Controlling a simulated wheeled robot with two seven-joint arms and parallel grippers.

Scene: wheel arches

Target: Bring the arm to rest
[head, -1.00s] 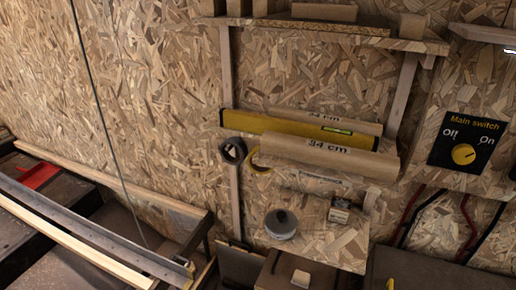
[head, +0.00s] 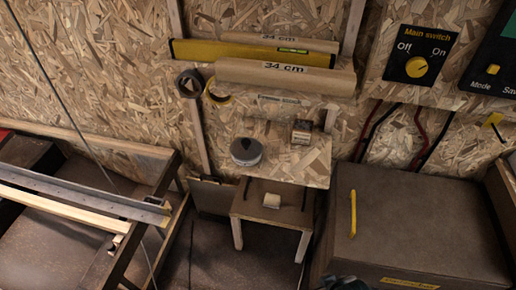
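Neither gripper shows clearly in the head view. A small dark shape, cut off by the bottom edge right of centre, may be part of my own arm, but I cannot tell which part. No gripper fingers are visible. The main switch panel (head: 420,53) is black with "Off" and "On" labels and hangs on the chipboard wall at upper right. Its round yellow knob (head: 417,67) is in plain view with nothing touching it.
A brown cabinet (head: 430,215) with a yellow handle (head: 353,214) fills the lower right. A small shelf (head: 300,168) holds a round grey tin (head: 246,152). Below stands a stool (head: 285,196) with a pale block (head: 272,201). A metal-railed frame (head: 85,192) is at left.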

